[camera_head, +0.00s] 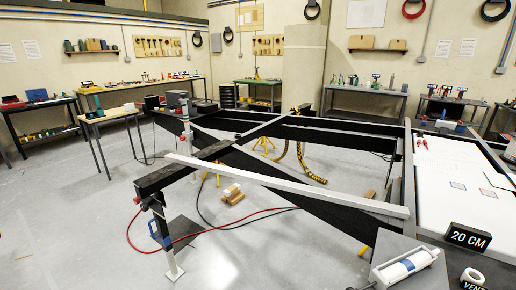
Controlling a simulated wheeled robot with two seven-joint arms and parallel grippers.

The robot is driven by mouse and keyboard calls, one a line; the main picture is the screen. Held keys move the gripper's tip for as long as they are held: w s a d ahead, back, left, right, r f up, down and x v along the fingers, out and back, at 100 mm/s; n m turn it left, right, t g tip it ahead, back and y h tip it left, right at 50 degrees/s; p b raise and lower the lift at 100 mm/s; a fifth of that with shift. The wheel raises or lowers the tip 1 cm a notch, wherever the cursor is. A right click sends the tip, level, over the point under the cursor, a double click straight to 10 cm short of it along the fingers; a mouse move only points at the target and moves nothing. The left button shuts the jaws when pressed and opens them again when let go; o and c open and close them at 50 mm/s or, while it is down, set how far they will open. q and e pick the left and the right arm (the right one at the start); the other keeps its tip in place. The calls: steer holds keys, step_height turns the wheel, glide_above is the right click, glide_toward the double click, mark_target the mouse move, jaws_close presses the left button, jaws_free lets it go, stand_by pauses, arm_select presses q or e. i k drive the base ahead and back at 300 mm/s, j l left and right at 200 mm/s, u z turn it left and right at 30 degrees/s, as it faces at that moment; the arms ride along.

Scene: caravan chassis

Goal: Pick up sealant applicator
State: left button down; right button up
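A sealant applicator (406,267) with a white and blue tube lies on a grey surface at the bottom right. Its far end, at the right, has a grey frame. A dark piece at its left end lies near the picture's lower edge and is hard to make out. Neither of my grippers is in view, so nothing of mine touches the applicator here.
The black caravan chassis (325,207) fills the middle, with a long pale bar (290,186) across it. A white panel (455,180) lies behind. Open floor is at the left.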

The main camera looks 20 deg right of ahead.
mark_target(385, 278)
steer(key=z, duration=1.9)
